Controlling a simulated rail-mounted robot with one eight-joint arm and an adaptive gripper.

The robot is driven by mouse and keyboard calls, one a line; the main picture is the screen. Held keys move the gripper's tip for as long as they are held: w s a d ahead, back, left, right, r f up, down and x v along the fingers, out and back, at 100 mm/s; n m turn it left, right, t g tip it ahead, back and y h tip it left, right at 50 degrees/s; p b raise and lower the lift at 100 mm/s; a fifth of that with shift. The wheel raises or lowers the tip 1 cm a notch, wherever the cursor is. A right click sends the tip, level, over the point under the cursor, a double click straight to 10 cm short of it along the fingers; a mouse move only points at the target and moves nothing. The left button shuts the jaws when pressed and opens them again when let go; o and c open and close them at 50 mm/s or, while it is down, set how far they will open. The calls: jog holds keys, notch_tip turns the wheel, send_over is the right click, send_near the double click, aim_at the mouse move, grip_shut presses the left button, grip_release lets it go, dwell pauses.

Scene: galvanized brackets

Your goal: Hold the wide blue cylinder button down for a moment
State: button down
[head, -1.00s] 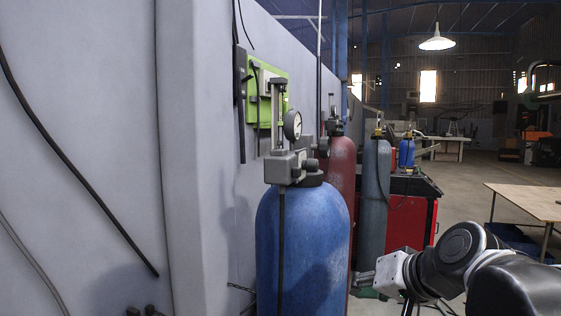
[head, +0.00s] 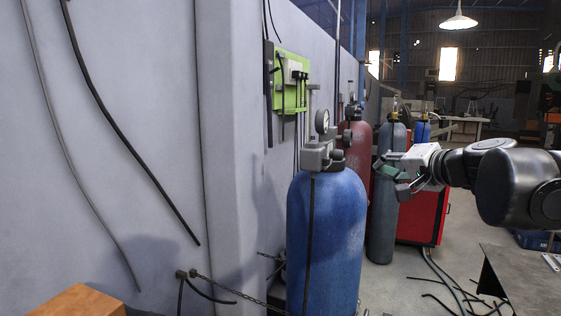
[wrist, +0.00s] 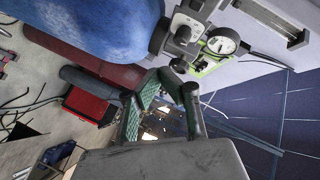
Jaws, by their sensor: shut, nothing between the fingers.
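The wide blue cylinder (head: 327,235) stands upright by the wall in the head view, with a grey valve and regulator block (head: 320,157) and a round gauge (head: 322,121) on top. In the wrist view the blue cylinder (wrist: 85,25) is at the upper left, with its gauge (wrist: 221,42) at upper middle. In the wrist view my gripper's green-padded fingers (wrist: 164,78) are shut and empty.
A red cylinder (head: 358,149) and a grey cylinder (head: 384,220) stand behind the blue one. A red cabinet (head: 421,216) is further back. A green panel (head: 291,83) hangs on the wall. A chain (head: 240,293) runs low beside the blue cylinder. A table (head: 520,280) is at the lower right.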

aim_at(326, 161)
jog(key=w+a, duration=0.3)
jog(key=a, duration=0.5)
jog(key=shift+w, duration=0.35)
jog(key=shift+a, duration=0.15)
dwell(1.3)
jog(key=shift+w+a, duration=0.2)
jog(key=shift+a, duration=0.05)
jog(key=shift+w+a, duration=0.2)
jog(key=shift+a, duration=0.25)
dwell(2.2)
jog(key=shift+d, duration=0.15)
jog(key=shift+s+d, duration=0.4)
jog(key=shift+d, duration=0.3)
